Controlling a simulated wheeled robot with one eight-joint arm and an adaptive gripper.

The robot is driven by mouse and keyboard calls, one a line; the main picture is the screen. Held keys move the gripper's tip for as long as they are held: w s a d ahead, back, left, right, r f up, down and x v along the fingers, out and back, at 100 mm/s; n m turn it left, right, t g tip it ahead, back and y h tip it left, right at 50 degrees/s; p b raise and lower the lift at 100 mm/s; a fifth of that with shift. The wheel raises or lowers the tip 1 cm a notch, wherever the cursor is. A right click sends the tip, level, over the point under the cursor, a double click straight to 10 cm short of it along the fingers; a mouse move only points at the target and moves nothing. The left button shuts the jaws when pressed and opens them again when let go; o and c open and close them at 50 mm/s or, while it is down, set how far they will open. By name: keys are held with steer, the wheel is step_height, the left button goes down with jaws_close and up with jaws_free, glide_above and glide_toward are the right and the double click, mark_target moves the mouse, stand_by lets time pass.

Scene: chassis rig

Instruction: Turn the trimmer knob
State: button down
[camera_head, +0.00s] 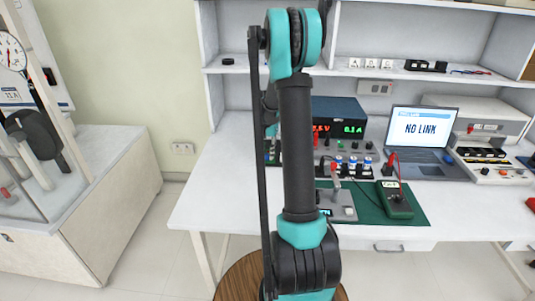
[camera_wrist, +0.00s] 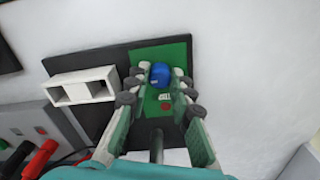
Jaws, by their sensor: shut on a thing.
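The trimmer knob (camera_wrist: 160,72) is a small blue round cap on a green board (camera_wrist: 178,52) in the wrist view. My gripper (camera_wrist: 160,78) has one finger on each side of it, shut on the knob. The fingers partly cover the board around it, and a small red spot (camera_wrist: 166,106) shows on the board between them. In the head view my arm stands in the foreground, and I cannot make out the gripper or the knob there.
In the wrist view, a white block with two openings (camera_wrist: 78,87) sits left of the green board, and red and black plugs (camera_wrist: 42,158) stand at lower left. The head view shows a bench with a laptop (camera_head: 420,145) reading "NO LINK", a power supply (camera_head: 345,115) and a green mat (camera_head: 368,212).

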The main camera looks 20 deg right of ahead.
steer(key=shift+n, duration=1.3)
steer(key=c, duration=1.3)
jaws_free()
step_height(320, 180, up, 12)
steer(key=shift+r, duration=0.1)
